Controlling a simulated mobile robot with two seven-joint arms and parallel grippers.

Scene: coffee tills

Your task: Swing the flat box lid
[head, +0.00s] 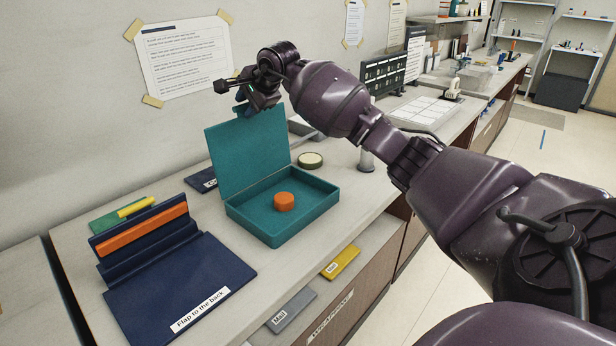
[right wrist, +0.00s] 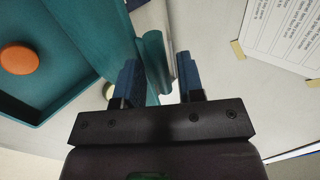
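The teal flat box (head: 275,228) stands on the counter with an orange disc (head: 284,201) inside. Its lid (head: 246,155) is raised, roughly upright and leaning slightly back toward the wall. My right gripper (head: 243,98) is at the top edge of the lid. In the right wrist view, the blue fingers of my right gripper (right wrist: 157,72) are spread apart, with the teal lid edge (right wrist: 153,55) between them. A light gap shows beside the right finger; contact with the left finger is unclear. My left gripper is out of view.
A navy flap board (head: 190,275) labelled "Flap to the back" stands left of the box. A round tin (head: 310,160) sits behind the box. A taped sheet (head: 186,55) hangs on the wall.

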